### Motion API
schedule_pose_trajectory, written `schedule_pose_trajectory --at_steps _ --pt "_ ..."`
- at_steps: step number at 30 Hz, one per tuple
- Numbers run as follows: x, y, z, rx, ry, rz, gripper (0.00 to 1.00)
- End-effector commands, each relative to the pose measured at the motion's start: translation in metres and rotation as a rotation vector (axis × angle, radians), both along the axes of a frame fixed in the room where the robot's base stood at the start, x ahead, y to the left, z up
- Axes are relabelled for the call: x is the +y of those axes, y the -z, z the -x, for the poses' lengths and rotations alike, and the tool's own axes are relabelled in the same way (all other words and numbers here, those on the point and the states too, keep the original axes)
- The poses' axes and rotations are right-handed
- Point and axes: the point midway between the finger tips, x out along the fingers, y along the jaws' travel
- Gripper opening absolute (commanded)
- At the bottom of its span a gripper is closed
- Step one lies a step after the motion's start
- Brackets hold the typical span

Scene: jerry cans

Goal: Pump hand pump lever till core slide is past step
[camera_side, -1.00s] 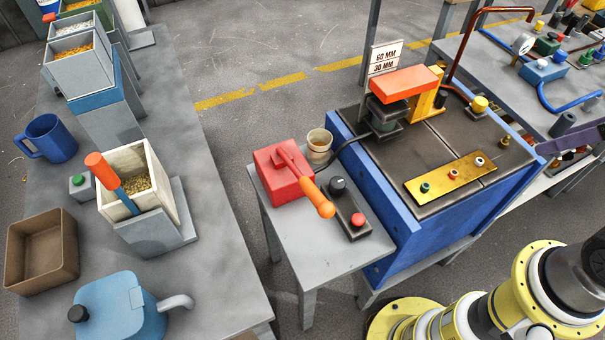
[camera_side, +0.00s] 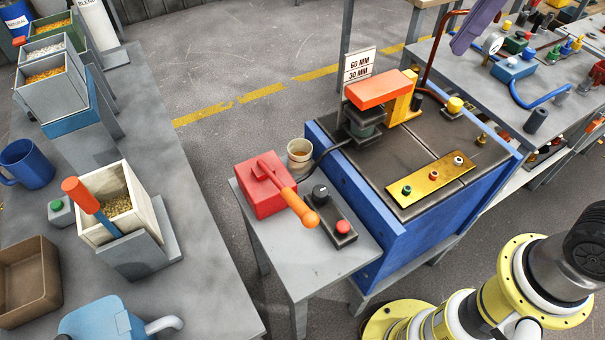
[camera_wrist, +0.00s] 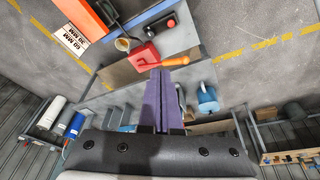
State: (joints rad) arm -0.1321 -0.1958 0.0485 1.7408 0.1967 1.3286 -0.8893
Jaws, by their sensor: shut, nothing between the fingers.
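The hand pump is a red box (camera_side: 263,190) on a small grey table. Its lever (camera_side: 297,206) has an orange grip and slopes down to the right; in the wrist view the orange grip (camera_wrist: 177,61) points right. An orange block (camera_side: 379,89) by a yellow upright stands on the blue bench, beside a 60 MM / 30 MM sign (camera_side: 358,65); I cannot tell the core slide or its step for certain. My gripper's purple fingers (camera_wrist: 163,72) are shut and empty, apart from the lever. Part of them shows at the top of the side view (camera_side: 460,46).
A black control box with a red button (camera_side: 343,228) sits right of the lever, and a beige cup (camera_side: 299,154) behind the pump. A brass plate (camera_side: 433,180) lies on the blue bench (camera_side: 405,250). The left grey table holds bins and a blue jug (camera_side: 105,322).

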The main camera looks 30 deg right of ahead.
Motion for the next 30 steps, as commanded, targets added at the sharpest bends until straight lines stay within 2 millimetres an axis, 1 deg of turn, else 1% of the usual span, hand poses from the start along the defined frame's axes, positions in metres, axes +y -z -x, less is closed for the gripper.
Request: schedule_pose_trajectory --at_steps 1,3,7,10,14,17,18,20,21,24,27,30 --pt "0.010 0.002 -0.014 0.023 -0.052 -0.001 0.00" --pt "0.023 0.005 -0.031 0.048 -0.125 -0.003 0.00" --pt "0.049 0.016 -0.061 0.094 -0.250 -0.012 0.00" --pt "0.070 0.029 -0.082 0.132 -0.336 -0.022 0.00" --pt "0.099 0.054 -0.106 0.185 -0.434 -0.032 0.00" --pt "0.121 0.079 -0.122 0.230 -0.492 -0.040 0.00" --pt "0.130 0.090 -0.126 0.250 -0.508 -0.042 0.00" --pt "0.142 0.106 -0.132 0.277 -0.527 -0.043 0.00" --pt "0.149 0.117 -0.136 0.294 -0.536 -0.043 0.00" --pt "0.164 0.143 -0.140 0.334 -0.557 -0.039 0.00" --pt "0.174 0.165 -0.138 0.374 -0.572 -0.032 0.00" --pt "0.179 0.178 -0.135 0.402 -0.581 -0.026 0.00"
